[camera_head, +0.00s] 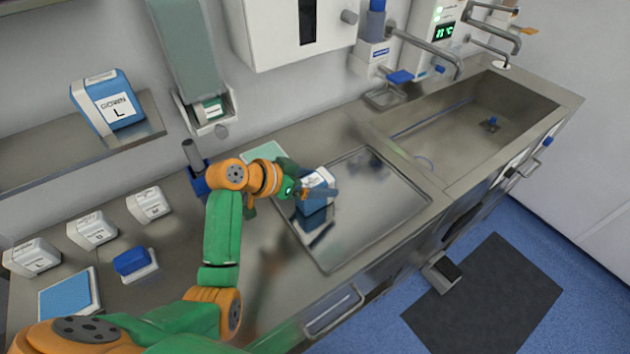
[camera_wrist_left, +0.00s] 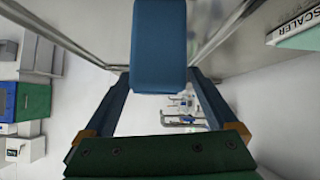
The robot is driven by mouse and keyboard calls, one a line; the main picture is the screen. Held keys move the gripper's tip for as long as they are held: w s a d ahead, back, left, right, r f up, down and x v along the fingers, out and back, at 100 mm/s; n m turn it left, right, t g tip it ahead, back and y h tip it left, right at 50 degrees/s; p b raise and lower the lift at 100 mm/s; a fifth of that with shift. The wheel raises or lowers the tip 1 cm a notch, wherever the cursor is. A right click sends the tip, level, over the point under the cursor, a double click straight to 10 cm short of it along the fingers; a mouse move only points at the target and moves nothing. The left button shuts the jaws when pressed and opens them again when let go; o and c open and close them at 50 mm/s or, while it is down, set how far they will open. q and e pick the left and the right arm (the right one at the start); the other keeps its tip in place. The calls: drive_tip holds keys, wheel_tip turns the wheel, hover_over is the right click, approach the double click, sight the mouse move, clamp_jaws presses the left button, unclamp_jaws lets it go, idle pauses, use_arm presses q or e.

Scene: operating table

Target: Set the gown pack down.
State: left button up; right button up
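The gown pack (camera_head: 316,203), a small blue and white block, stands over the left part of the shiny steel tray (camera_head: 375,215). My left gripper (camera_head: 318,192) reaches it from the left, with its fingers along the pack's sides. In the left wrist view the blue pack (camera_wrist_left: 160,50) sits between the fingertips, which look shut on it. Its underside is very near the tray or touching it; the reflection makes this hard to tell. Another blue and white pack marked GOWN L (camera_head: 108,102) stands on the wall shelf. My right gripper is not in view.
A pale green pack (camera_head: 264,153) lies behind my left gripper. White boxes (camera_head: 93,231), a blue-topped box (camera_head: 134,263) and a blue pad (camera_head: 70,296) are on the left counter. The sink (camera_head: 480,120) is at the right. The tray's right part is clear.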

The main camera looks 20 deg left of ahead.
use_arm(q)
drive_tip(key=shift+r, duration=0.1)
drive_tip(key=v, duration=1.2)
